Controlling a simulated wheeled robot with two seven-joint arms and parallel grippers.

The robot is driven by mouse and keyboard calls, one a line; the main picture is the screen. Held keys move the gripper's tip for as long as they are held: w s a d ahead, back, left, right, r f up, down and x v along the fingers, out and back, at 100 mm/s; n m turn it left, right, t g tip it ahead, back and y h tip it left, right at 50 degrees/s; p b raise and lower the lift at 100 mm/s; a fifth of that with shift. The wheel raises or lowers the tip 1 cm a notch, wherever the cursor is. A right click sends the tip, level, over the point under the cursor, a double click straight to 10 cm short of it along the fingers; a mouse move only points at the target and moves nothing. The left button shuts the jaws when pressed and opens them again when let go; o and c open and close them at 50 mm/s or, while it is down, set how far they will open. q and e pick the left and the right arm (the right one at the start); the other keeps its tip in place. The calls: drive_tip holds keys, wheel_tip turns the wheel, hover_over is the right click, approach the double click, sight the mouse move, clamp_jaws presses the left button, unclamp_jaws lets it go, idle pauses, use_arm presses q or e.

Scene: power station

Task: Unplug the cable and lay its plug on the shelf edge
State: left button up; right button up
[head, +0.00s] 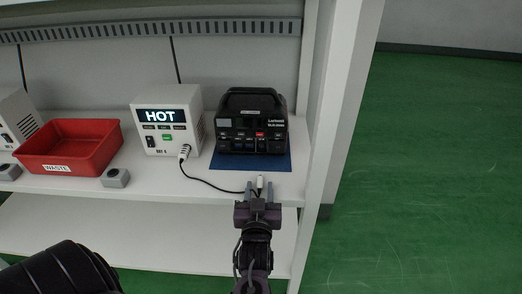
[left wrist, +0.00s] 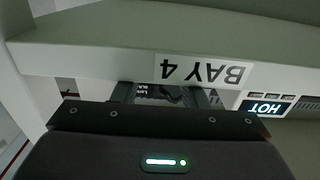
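A black cable (head: 213,187) runs from a white connector (head: 184,152) at the front of the white HOT unit (head: 168,119) along the shelf. A small white plug (head: 260,182) is at the shelf's front edge, at the cable's other end. My left gripper (head: 259,188) is at that edge with its fingers apart, one on each side of the plug. A gap shows between the fingers and the plug. In the left wrist view the fingers (left wrist: 163,95) are also wide apart, below the BAY 4 label (left wrist: 205,71). My right gripper is not in view.
A black power station (head: 251,121) stands on a blue mat (head: 222,162) behind the plug. A red WASTE bin (head: 68,147) and a grey block (head: 115,178) are to the left. A white shelf post (head: 330,110) rises close to the right of my gripper.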

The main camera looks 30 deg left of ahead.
use_arm(q)
drive_tip(key=shift+s, duration=0.1)
